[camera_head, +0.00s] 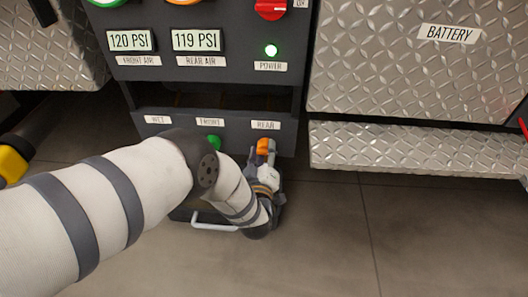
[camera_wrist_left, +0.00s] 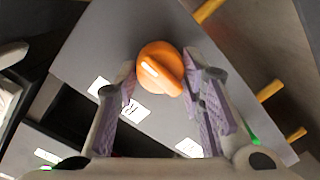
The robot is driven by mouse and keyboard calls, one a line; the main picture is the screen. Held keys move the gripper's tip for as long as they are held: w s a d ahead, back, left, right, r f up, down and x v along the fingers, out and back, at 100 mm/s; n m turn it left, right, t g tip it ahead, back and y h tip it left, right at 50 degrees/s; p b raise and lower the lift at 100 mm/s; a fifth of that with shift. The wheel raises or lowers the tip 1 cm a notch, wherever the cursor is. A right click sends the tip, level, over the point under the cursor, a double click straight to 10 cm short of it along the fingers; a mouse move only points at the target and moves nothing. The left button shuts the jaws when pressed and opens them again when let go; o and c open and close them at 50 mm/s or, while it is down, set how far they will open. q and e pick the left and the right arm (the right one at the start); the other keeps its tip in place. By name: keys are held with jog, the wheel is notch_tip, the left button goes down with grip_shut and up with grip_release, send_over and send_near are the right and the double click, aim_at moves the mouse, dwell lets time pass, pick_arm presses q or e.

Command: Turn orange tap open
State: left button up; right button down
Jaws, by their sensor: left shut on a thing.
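The orange tap (camera_head: 265,146) is at the lower edge of the dark panel, under the label reading REAR. In the left wrist view the orange tap (camera_wrist_left: 161,68) sits between my two fingertips, with its raised grip slanting down to the right. My left gripper (camera_head: 265,160) is at the tap, shut on it; its fingers also show in the wrist view (camera_wrist_left: 160,75), one on each side. Part of the tap's base is hidden behind the fingers in the head view. My right gripper is in neither view.
A green tap (camera_head: 214,142) is just left of the orange one, partly behind my arm. A metal battery box (camera_head: 410,75) stands right.

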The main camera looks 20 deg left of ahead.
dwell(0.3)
pick_arm(q)
jog(key=o, duration=1.1)
jog(key=shift+o, duration=0.2)
jog(key=v, duration=1.2)
